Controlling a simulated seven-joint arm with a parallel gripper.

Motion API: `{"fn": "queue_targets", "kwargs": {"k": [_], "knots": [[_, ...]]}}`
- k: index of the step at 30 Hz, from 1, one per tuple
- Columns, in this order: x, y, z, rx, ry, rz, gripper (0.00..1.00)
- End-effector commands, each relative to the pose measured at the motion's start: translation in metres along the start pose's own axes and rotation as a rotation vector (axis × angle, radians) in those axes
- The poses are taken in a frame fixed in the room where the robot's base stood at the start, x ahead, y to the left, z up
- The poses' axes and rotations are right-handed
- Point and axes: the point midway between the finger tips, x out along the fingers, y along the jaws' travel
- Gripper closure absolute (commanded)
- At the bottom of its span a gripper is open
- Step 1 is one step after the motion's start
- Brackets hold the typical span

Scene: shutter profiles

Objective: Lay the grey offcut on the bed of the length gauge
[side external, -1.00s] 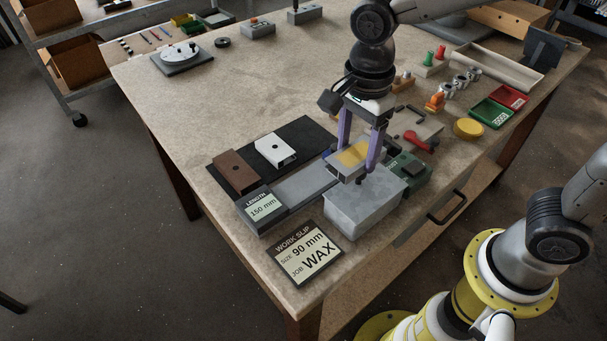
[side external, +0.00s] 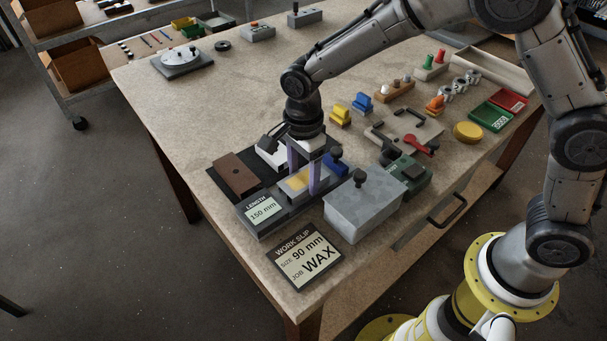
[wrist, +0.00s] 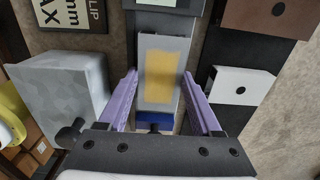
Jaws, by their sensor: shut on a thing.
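The grey offcut (side external: 298,183) is a block with a yellow patch on its top. My gripper (side external: 303,186) is shut on it, with a purple finger on either side. The offcut is over the bed of the length gauge (side external: 292,212), between the 150 mm display and the blue stop (side external: 338,162). In the wrist view the offcut (wrist: 162,75) lies lengthwise along the bed, with the blue stop (wrist: 153,119) near its lower end. It looks level and very low; I cannot tell whether its underside touches the bed.
A grey lidded box (side external: 365,208) stands close to the right of the gauge. Brown (side external: 237,174) and white (side external: 272,154) profiles lie on a dark mat behind it. The work slip (side external: 305,256) reads 90 mm, WAX. The table's left middle is clear.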

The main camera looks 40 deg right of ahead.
Motion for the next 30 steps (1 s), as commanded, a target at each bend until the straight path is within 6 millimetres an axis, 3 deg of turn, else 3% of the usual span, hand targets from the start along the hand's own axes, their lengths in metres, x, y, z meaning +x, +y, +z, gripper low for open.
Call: {"fn": "queue_targets", "kwargs": {"k": [21, 22, 26, 30], "knots": [[0.019, 0.001, 0.000, 0.000, 0.001, 0.002, 0.90], [0.019, 0.001, 0.000, 0.000, 0.001, 0.003, 0.29], [0.021, 0.003, -0.001, 0.001, 0.003, 0.009, 0.05], [0.021, 0.004, 0.000, 0.002, 0.003, 0.013, 0.04]]}}
